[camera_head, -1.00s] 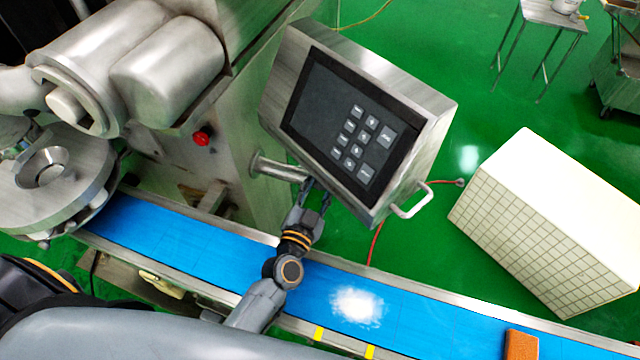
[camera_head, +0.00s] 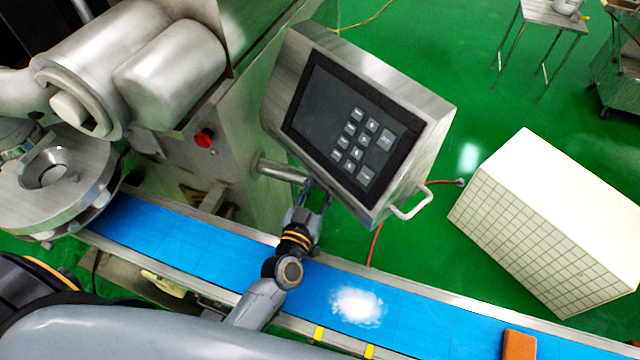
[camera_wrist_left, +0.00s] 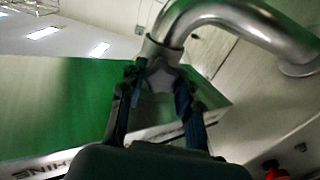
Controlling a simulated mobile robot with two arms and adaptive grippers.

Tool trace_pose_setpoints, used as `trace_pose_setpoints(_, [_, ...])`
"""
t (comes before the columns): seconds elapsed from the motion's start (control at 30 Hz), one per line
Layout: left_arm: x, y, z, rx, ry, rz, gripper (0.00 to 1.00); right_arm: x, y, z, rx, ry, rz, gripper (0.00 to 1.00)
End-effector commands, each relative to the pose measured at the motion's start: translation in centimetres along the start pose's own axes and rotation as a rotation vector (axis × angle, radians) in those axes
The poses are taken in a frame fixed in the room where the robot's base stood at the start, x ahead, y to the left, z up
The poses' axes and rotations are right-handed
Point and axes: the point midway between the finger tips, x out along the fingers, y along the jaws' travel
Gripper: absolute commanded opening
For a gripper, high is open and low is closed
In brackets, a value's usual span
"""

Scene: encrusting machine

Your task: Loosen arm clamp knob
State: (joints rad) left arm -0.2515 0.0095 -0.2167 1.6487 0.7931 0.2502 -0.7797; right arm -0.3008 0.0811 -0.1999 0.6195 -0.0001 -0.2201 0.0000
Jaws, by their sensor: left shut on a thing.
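The clamp knob (camera_wrist_left: 163,76) is a small grey piece at the end of a bent metal arm tube (camera_wrist_left: 235,22) in the left wrist view. My left gripper (camera_wrist_left: 158,92) has one finger on each side of it and is shut on it. In the head view my left gripper (camera_head: 317,194) is beneath the lower left side of the control panel (camera_head: 345,125), by the end of the metal tube (camera_head: 278,170). The knob is hidden there by the panel and the fingers. My right gripper is not in view.
A blue conveyor belt (camera_head: 215,250) runs under my left arm, with white powder (camera_head: 357,306) and an orange-brown block (camera_head: 519,344) on it. The machine body has a red button (camera_head: 204,138). A large white box (camera_head: 560,215) stands on the green floor at right.

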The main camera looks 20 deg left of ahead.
Motion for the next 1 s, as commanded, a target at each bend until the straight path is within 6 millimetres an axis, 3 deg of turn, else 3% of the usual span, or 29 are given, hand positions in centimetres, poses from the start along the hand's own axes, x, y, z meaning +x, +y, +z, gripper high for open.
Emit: trace_pose_setpoints(1.0, [0.02,-0.43,0.25,-0.968,0.002,0.0,0.01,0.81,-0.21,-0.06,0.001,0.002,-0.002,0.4])
